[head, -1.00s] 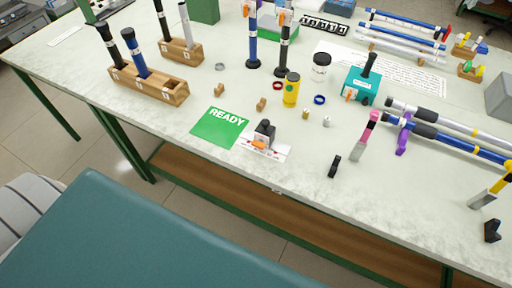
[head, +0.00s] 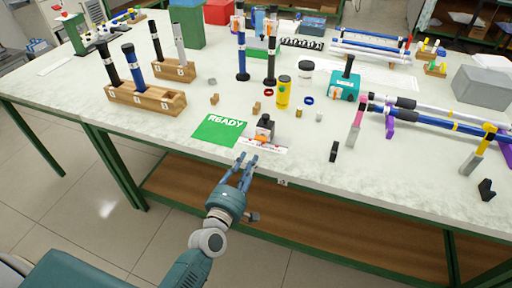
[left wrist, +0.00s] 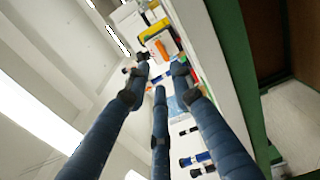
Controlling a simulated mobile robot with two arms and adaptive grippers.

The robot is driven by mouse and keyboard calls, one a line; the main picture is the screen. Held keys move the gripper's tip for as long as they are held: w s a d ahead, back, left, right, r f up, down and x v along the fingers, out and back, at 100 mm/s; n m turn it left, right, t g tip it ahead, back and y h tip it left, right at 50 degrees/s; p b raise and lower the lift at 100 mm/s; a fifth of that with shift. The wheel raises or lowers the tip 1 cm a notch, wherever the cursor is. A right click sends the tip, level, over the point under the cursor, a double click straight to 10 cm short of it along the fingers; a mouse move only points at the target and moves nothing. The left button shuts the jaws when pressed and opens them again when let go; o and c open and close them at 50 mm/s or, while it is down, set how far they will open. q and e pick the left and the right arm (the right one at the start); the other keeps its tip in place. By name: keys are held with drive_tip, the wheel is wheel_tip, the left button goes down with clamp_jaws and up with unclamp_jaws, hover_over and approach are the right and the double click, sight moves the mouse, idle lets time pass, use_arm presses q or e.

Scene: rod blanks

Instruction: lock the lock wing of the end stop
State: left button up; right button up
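The end stop (head: 265,127) is a small black block standing near the front edge of the table, on a white printed strip (head: 270,149). A small orange part, which looks like its lock wing (head: 262,140), shows low on its front side. The exact angle of the wing is too small to tell. My left gripper (head: 247,161) is at the table's front edge, just in front and to the left of the end stop, apart from it. Its blue fingers are spread and empty; they also show in the left wrist view (left wrist: 160,85). My right gripper is not in view.
A green READY card (head: 218,131) lies left of the end stop. A black clip (head: 334,151) stands to the right. Wooden rod holders (head: 145,99) are at the left. The table front near the stop is mostly clear.

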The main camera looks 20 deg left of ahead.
sight(260, 140)
use_arm(q)
drive_tip(key=w, duration=0.9)
drive_tip(key=shift+w+d, duration=0.2)
drive_tip(key=shift+w, duration=0.1)
drive_tip(key=shift+w+f, duration=0.1)
drive_tip(key=shift+w, duration=0.35)
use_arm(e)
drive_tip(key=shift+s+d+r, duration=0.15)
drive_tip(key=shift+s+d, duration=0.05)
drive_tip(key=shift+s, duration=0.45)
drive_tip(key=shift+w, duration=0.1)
use_arm(q)
clamp_jaws()
